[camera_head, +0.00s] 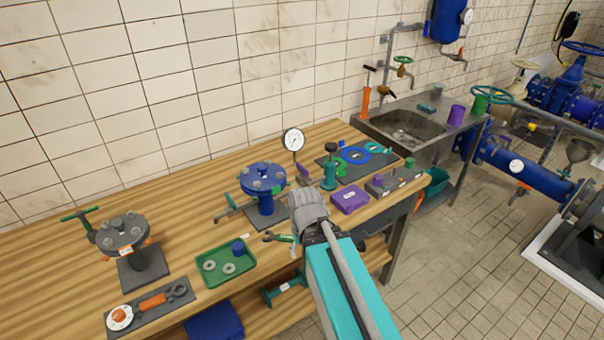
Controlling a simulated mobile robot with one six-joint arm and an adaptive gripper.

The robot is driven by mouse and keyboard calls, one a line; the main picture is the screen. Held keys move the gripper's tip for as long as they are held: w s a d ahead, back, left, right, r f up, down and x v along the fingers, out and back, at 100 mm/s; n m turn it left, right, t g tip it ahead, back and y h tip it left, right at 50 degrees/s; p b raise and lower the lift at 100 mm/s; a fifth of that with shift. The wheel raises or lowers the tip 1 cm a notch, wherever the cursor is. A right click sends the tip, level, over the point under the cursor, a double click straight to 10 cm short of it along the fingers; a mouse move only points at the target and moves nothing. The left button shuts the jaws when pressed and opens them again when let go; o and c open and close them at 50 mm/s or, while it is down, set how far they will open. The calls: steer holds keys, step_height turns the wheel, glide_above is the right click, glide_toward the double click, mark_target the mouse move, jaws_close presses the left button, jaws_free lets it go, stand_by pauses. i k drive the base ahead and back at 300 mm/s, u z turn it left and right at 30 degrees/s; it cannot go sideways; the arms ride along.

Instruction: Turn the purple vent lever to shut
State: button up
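A small purple part (303,174) that looks like a lever stands just below and right of the round white dial gauge (292,140) on the workbench. It is too small to tell which way it is turned. My arm reaches in from the bottom, and its grey wrist end (308,207) is over the bench's front part, nearer the camera than the purple part. The fingers of my gripper cannot be made out. I see no contact between my arm and the purple part.
A blue flanged valve (264,178) stands left of my wrist, and a purple box (350,199) lies to its right. A dark mat (328,160) with coloured parts lies behind. A green tray (226,264) is at the front edge. A sink (408,124) is beyond the bench.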

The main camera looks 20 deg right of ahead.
mark_target(303, 171)
steer(key=k, duration=1.35)
steer(key=z, duration=0.45)
steer(key=i, duration=1.65)
steer(key=u, duration=0.45)
